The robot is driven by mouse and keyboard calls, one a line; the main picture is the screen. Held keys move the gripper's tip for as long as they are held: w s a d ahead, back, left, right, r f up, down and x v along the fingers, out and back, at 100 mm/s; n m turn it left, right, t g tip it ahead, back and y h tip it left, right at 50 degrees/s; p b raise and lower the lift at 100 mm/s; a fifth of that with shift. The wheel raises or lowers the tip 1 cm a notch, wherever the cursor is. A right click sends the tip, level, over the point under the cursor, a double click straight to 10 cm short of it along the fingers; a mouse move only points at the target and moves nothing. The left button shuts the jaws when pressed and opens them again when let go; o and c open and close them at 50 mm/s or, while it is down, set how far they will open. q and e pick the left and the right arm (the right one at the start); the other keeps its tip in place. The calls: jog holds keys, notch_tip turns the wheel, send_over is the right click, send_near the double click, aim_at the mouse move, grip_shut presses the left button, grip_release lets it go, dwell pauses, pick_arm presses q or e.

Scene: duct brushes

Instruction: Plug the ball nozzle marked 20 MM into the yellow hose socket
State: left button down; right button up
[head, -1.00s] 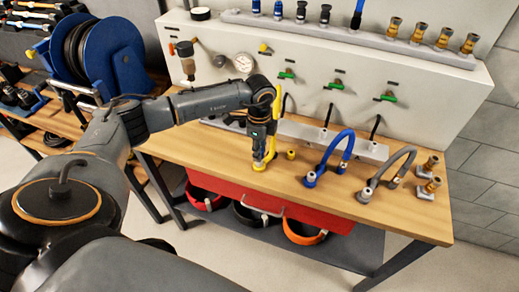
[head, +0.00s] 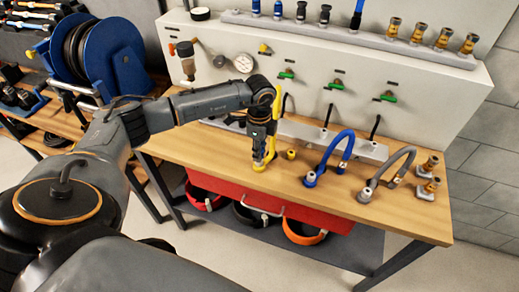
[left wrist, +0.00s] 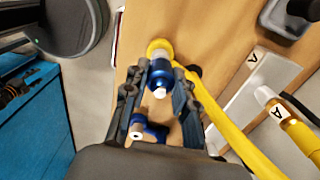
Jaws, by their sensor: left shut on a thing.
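The yellow hose socket (head: 258,167) stands at the bench's front edge, its yellow hose rising behind; its round yellow rim (left wrist: 158,46) shows beyond my fingertips in the left wrist view. My left gripper (head: 260,152) points down right over it. In the left wrist view my left gripper (left wrist: 158,88) is shut on a blue nozzle (left wrist: 158,68) with a white tip, lined up with the yellow rim. The nozzle's far end is hidden, so I cannot tell how deep it sits. No 20 MM mark is readable. My right gripper is not in view.
A small yellow piece (head: 291,154) stands right of the socket. Farther right are a blue hose (head: 338,147), a grey hose (head: 395,164) and brass fittings (head: 430,166). The panel with green valves (head: 335,84) rises behind. Bare bench top (head: 400,215) lies front right.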

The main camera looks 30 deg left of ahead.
pick_arm(q)
jog(key=shift+f+b, duration=0.3)
jog(key=shift+f, duration=0.2)
jog(key=c, duration=1)
grip_release()
notch_tip(320, 180, up, 12)
jog(key=shift+r, duration=0.1)
